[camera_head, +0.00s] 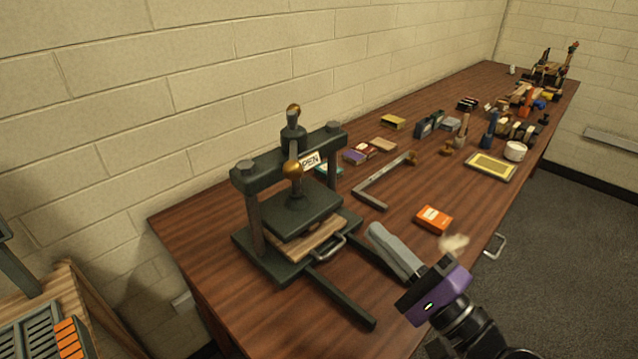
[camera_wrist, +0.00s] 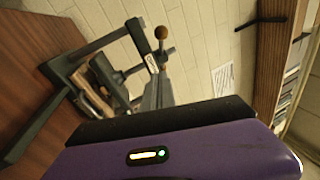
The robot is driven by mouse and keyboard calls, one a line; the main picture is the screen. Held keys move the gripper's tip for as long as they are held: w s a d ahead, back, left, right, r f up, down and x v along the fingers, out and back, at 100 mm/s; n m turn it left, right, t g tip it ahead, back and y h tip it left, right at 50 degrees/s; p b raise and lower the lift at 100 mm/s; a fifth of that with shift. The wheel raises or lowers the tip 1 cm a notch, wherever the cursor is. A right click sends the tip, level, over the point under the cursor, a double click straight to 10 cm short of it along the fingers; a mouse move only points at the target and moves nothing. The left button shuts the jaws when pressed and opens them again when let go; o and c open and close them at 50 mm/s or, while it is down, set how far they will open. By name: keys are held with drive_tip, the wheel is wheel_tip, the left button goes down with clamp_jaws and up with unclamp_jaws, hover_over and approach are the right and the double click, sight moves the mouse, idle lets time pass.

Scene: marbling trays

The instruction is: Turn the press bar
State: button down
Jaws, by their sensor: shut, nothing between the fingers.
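The dark green press (camera_head: 255,222) stands on the near part of the wooden table. Its press bar (camera_head: 292,168) sits on top of the screw and ends in brass balls, one toward me and one toward the wall. A sign on the crossbeam, partly hidden by the bar, reads "PEN". A wooden board with a metal handle lies under the plate. My gripper (camera_head: 372,228) is shut and empty, apart from the press at its right front. In the wrist view, a brass ball of the bar (camera_wrist: 161,32) shows beyond the shut fingers (camera_wrist: 155,80).
An L-shaped metal bar (camera_head: 372,200) and an orange box (camera_head: 433,219) lie right of the press. Two dark rails (camera_head: 340,297) stick out from its front. Several small items crowd the far table (camera_head: 225,225). A block wall stands close behind the press.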

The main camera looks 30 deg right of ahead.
drive_tip(key=r+m, duration=0.1)
drive_tip(key=p, duration=0.5)
approach(299, 178)
drive_tip(key=w+d, duration=0.4)
drive_tip(key=w, duration=0.1)
drive_tip(key=a, duration=0.1)
drive_tip(key=w+a+r+p, duration=0.2)
drive_tip(key=shift+a, duration=0.25)
drive_tip(key=shift+a, duration=0.15)
drive_tip(key=shift+w+a, duration=0.2)
drive_tip(key=shift+a, duration=0.7)
drive_tip(key=w+a+p, duration=0.1)
drive_tip(key=w+a, duration=0.2)
drive_tip(key=a, duration=0.3)
drive_tip(key=shift+w+a, duration=0.35)
drive_tip(key=shift+w, duration=0.05)
